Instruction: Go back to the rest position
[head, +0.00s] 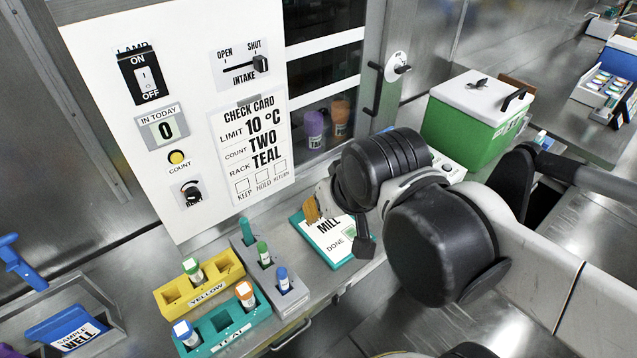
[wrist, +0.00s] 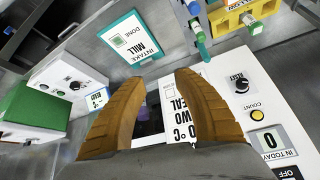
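My arm reaches in from the right in the head view. My gripper (head: 312,209) is over the bench near the teal-bordered MILL card (head: 336,238), in front of the white panel. In the wrist view my gripper (wrist: 160,78) shows two tan fingers standing apart, with nothing between them. The MILL card (wrist: 128,40) and part of the CHECK CARD (wrist: 182,112) show beyond the fingers. Part of the bench is hidden behind my arm.
The white panel (head: 120,105) carries switches, a knob and a button. A yellow rack (head: 172,303), a teal rack (head: 238,333) and a grey rack (head: 257,275) hold tubes on the bench. A green box (head: 460,132) stands behind my arm; a SAMPLE WELL (head: 75,332) is lower left.

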